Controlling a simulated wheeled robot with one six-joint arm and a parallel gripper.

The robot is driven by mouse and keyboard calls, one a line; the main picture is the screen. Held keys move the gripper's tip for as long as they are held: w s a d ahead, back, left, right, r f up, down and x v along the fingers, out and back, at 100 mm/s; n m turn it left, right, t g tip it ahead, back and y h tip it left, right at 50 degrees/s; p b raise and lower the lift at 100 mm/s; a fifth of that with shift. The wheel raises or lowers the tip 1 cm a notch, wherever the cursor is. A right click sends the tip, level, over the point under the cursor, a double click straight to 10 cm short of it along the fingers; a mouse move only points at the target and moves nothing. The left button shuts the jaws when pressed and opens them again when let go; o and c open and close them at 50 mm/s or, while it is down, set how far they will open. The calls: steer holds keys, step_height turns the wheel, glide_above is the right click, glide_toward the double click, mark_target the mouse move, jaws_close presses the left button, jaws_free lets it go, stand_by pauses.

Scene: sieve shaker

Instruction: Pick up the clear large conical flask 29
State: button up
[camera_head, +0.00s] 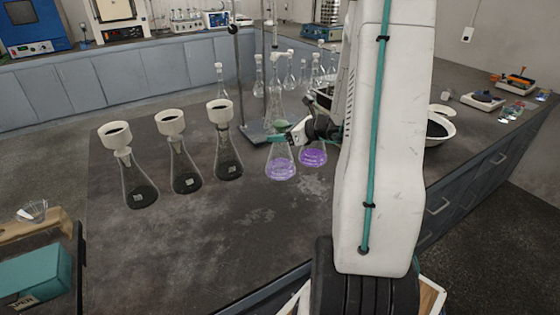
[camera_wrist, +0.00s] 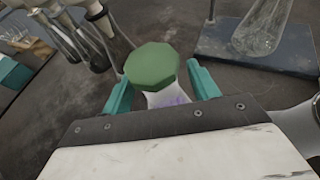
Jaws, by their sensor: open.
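A clear conical flask with purple liquid (camera_head: 280,168) stands upright on the dark bench, with a green stopper (camera_wrist: 151,66) on top. My gripper (camera_wrist: 160,88) is open, its teal fingers on either side of the flask's neck just below the stopper. I cannot tell whether they touch the glass. In the head view, my gripper (camera_head: 283,137) is at the flask's upper part. A second purple-filled flask (camera_head: 313,153) stands just to the right, partly hidden by my arm. No number 29 is readable on any flask.
Three funnel-topped flasks (camera_head: 186,170) stand to the left. A retort stand base (camera_head: 255,133) with a clear flask (camera_wrist: 262,28) on it is close behind. More clear glassware (camera_head: 302,72) stands farther back. A white bowl (camera_head: 440,128) is to the right. The front bench is bare.

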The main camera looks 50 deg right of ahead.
mark_target(281, 123)
steer(key=shift+w+a, duration=0.1)
steer(key=shift+w, duration=0.05)
jaws_close()
steer(key=shift+r, duration=0.1)
steer(key=shift+r, duration=1.65)
steer(key=s+d+r, duration=0.2)
steer(key=s+d, duration=0.1)
steer(key=s, duration=1.2)
steer(key=shift+s+a+r, duration=0.1)
steer(key=shift+s+r, duration=0.1)
steer(key=shift+r, duration=0.95)
steer(key=shift+s+a+r, duration=0.1)
steer(key=shift+s+r, duration=0.1)
steer(key=shift+r, duration=0.9)
